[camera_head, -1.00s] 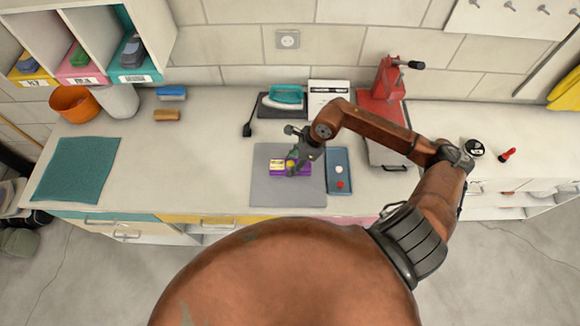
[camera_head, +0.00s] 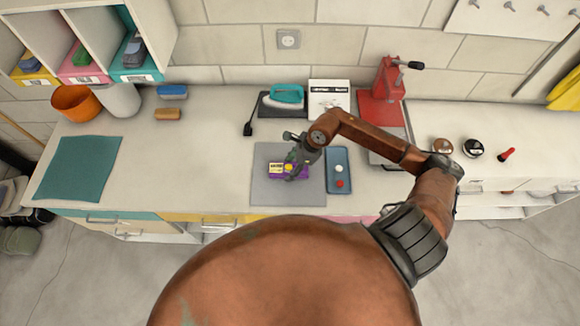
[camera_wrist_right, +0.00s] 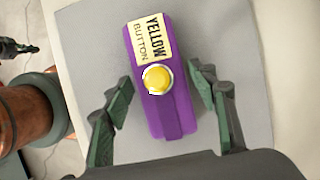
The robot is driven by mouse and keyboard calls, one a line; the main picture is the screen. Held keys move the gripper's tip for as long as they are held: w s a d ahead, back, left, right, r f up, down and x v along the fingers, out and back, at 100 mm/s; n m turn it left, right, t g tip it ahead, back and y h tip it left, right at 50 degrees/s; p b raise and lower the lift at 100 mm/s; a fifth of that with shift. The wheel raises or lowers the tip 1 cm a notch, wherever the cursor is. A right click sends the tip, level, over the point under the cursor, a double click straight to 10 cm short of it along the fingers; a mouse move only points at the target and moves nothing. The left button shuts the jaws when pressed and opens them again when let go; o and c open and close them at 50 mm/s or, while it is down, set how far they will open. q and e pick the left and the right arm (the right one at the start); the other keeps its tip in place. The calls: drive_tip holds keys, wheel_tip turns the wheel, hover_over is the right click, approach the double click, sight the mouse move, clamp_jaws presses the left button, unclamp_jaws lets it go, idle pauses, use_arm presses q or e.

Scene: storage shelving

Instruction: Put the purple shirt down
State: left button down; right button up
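The purple shirt (camera_head: 275,174) is a compact purple block shape with a "YELLOW BUTTON" label and a round yellow button. It lies on the grey mat (camera_head: 270,193). The right wrist view shows the shirt (camera_wrist_right: 172,115) close up. My right gripper (camera_head: 290,166) is over the shirt. In the right wrist view, its fingers (camera_wrist_right: 163,92) stand on either side of the shirt, with gaps showing, so it is open. A dark jointed piece at that view's left edge may be my left gripper; its fingers cannot be made out.
A blue tray (camera_head: 338,188) with a white and a red piece lies just right of the mat. Behind are a teal iron (camera_head: 288,94), a white box (camera_head: 328,88) and a red press (camera_head: 388,88). A teal cloth (camera_head: 78,170) lies left. The counter between cloth and mat is clear.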

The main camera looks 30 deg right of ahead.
drive_tip(key=shift+o, duration=0.4)
drive_tip(key=shift+r, duration=0.25)
drive_tip(key=b+v, duration=0.1)
drive_tip(key=v, duration=1)
drive_tip(key=shift+d+r+b, duration=0.15)
drive_tip(key=shift+r+b, duration=0.15)
drive_tip(key=shift+r, duration=0.05)
